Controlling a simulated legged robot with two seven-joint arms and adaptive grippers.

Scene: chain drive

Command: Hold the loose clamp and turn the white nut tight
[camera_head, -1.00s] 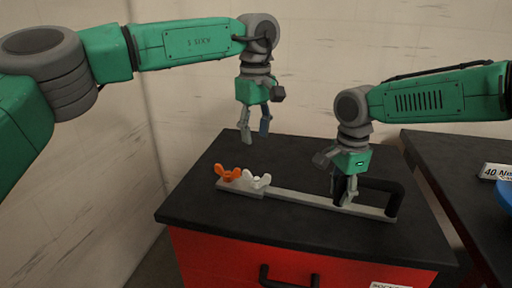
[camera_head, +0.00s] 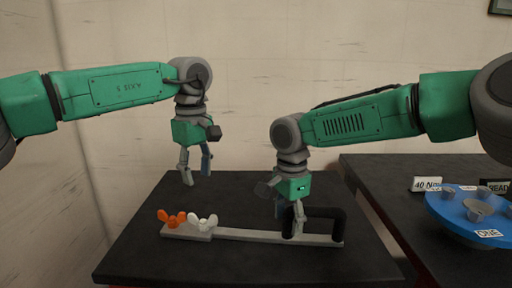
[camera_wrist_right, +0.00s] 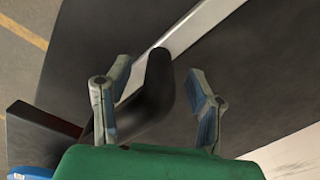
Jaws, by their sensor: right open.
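The loose clamp is a long light-grey bar (camera_head: 255,235) lying on the black-topped cabinet. A white wing nut (camera_head: 203,221) and an orange wing nut (camera_head: 171,219) sit side by side at its left end. A black handle (camera_head: 328,213) stands at its right end. My right gripper (camera_head: 290,220) is open, pointing down at the handle end. In the right wrist view its fingers (camera_wrist_right: 158,70) are apart, with the black handle (camera_wrist_right: 150,95) between or beneath them. My left gripper (camera_head: 197,177) is open and empty, above and behind the nuts, apart from the clamp.
The cabinet top (camera_head: 200,265) in front of the clamp is clear. A pale wall stands behind.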

